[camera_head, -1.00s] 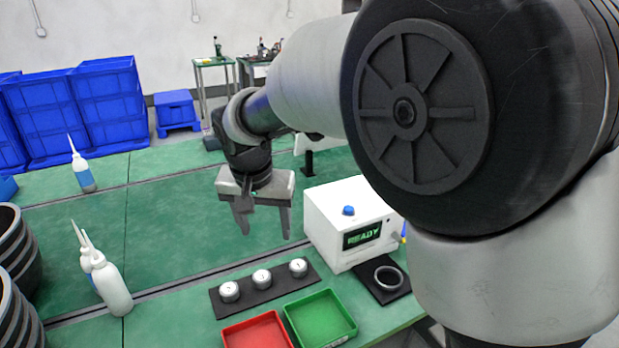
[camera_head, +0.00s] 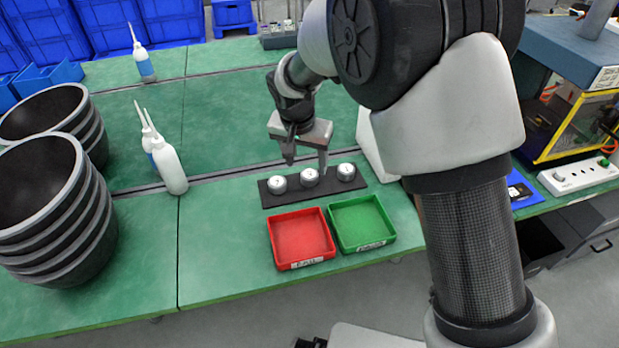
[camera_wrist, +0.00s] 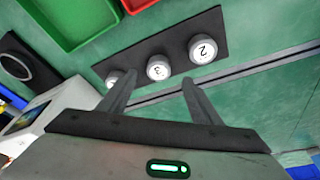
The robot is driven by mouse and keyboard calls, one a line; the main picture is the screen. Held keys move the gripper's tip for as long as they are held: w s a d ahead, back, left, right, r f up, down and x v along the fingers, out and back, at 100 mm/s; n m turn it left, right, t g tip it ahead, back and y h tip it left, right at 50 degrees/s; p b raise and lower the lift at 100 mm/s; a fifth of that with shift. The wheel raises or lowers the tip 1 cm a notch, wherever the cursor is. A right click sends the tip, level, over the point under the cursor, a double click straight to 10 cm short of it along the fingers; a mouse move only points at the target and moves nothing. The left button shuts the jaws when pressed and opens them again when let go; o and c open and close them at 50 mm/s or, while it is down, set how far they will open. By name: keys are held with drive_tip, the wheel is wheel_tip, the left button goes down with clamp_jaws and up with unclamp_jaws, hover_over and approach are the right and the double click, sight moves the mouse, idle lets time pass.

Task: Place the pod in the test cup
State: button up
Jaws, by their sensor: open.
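Three silver-white pods (camera_head: 277,184) (camera_head: 309,177) (camera_head: 346,171) stand in a row on a dark strip (camera_head: 326,190). In the wrist view one pod (camera_wrist: 203,50) reads 2 and the middle pod (camera_wrist: 158,67) reads 3. The third pod (camera_wrist: 113,78) is partly hidden by a finger. My gripper (camera_head: 306,163) is open and empty above the row, near the middle pod; its fingers (camera_wrist: 159,76) also show in the wrist view. A round ring, apparently the test cup (camera_wrist: 17,66), sits on a dark pad beside a white box (camera_wrist: 50,115). My arm hides it in the head view.
A red tray (camera_head: 301,235) and a green tray (camera_head: 361,222) lie in front of the strip. White bottles (camera_head: 168,165) and stacked black tubs (camera_head: 60,215) stand to the left. The green table between bottles and strip is clear.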

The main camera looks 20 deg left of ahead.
sight(309, 174)
drive_tip(key=x, duration=0.5)
drive_tip(key=c, duration=1.2)
wheel_tip(309, 174, up, 10)
drive_tip(key=d+r, duration=0.2)
drive_tip(key=d, duration=1.5)
drive_tip(key=s+d+r+p, duration=0.1)
drive_tip(key=s+d+p, duration=0.2)
drive_tip(key=d+p, duration=0.3)
drive_tip(key=s+d+r+p, duration=0.2)
drive_tip(key=s+d+p, duration=0.2)
drive_tip(key=d+p, duration=0.3)
drive_tip(key=shift+s+d+r, duration=0.2)
drive_tip(key=shift+d+r, duration=0.1)
drive_tip(key=shift+d, duration=0.7)
